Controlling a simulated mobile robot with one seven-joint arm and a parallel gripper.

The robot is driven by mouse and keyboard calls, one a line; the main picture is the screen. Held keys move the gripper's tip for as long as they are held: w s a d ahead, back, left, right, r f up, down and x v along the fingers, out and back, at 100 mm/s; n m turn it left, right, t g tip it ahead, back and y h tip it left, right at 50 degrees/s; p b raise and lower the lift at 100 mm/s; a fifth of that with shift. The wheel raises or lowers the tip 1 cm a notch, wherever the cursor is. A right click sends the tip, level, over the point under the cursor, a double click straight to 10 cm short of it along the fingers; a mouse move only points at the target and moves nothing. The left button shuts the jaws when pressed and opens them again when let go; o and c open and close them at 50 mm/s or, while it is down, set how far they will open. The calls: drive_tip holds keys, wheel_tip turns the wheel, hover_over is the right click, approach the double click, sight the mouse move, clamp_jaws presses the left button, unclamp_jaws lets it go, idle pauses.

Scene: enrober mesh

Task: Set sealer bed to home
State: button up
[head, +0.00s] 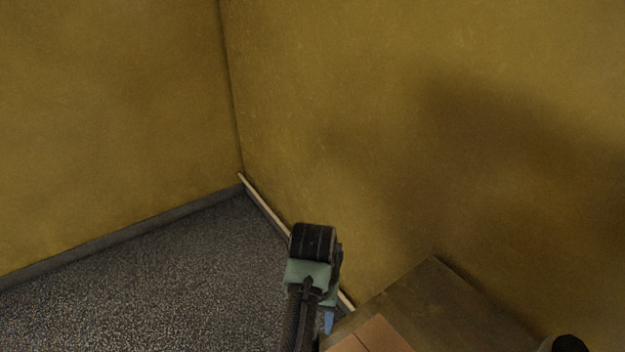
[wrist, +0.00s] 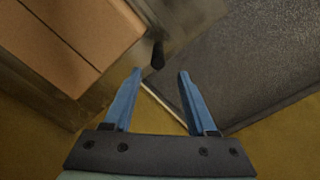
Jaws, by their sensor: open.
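My gripper (wrist: 160,75) is open and empty, its two blue fingers spread apart in the wrist view. In the head view only a bit of blue finger (head: 329,321) shows beside my wrist. A small dark knob or lever tip (wrist: 157,57) shows just beyond the gap between the fingertips, at the edge of a grey-brown bench or machine top (wrist: 176,22). It is not between the fingers, and I cannot tell its distance. That top also shows at the lower right of the head view (head: 432,280). I cannot tell whether it belongs to the sealer; no sealer bed is clearly identifiable.
A brown carton (head: 388,336) lies on the top; it also shows in the wrist view (wrist: 50,45). A dark rounded object (head: 569,343) is cut off at the lower right. Yellow walls (head: 420,110) meet in a corner. Speckled grey floor (head: 150,270) is clear at left.

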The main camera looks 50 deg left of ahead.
wheel_tip(320, 180, up, 4)
drive_tip(key=shift+r+p, duration=0.1)
drive_tip(key=shift+p, duration=0.75)
